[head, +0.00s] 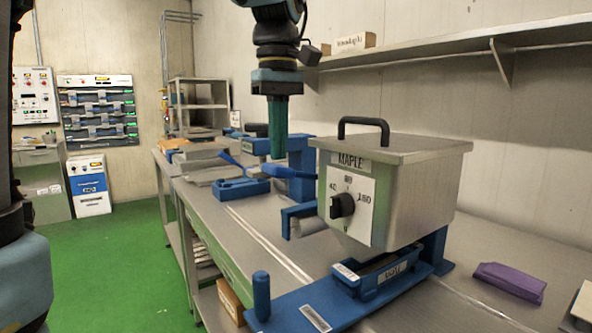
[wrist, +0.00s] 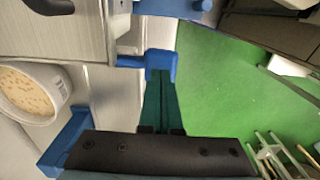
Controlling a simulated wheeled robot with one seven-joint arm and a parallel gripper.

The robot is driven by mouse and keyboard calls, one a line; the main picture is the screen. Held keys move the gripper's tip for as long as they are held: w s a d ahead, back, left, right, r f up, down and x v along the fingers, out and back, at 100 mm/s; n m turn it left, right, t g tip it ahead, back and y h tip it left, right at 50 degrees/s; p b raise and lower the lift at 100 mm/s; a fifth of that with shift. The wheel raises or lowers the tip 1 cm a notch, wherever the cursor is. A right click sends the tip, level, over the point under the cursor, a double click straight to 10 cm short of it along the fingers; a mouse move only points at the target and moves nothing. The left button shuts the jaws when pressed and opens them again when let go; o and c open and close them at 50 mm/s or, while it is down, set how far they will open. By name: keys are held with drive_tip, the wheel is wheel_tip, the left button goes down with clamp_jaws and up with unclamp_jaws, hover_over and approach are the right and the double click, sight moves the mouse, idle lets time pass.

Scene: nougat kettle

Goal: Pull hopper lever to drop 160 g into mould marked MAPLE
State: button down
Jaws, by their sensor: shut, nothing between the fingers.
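The steel hopper (head: 400,180) has a MAPLE label and a white dial plate (head: 352,212) with a black knob. Its blue lever (head: 297,212) juts from the left side; a blue piece that looks like the lever also shows in the wrist view (wrist: 162,66). A dark blue mould (head: 385,272) sits under the hopper; its small labels are hard to read. In the wrist view the fingertips (wrist: 160,80) overlap the blue piece; contact cannot be told.
A blue base (head: 340,307) with an upright post (head: 262,295) lies at the bench's front. Other blue fixtures (head: 240,188) stand farther along the bench. A purple block (head: 510,282) lies at right. A white tub of pale pieces (wrist: 30,92) shows in the wrist view. Green floor is clear at left.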

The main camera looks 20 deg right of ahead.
sight(279, 165)
drive_tip(key=shift+f+b, duration=1.5)
drive_tip(key=shift+f, duration=1.45)
drive_tip(key=shift+r, duration=0.1)
wheel_tip(279, 165, up, 10)
drive_tip(key=p, duration=0.9)
drive_tip(key=shift+p, duration=0.4)
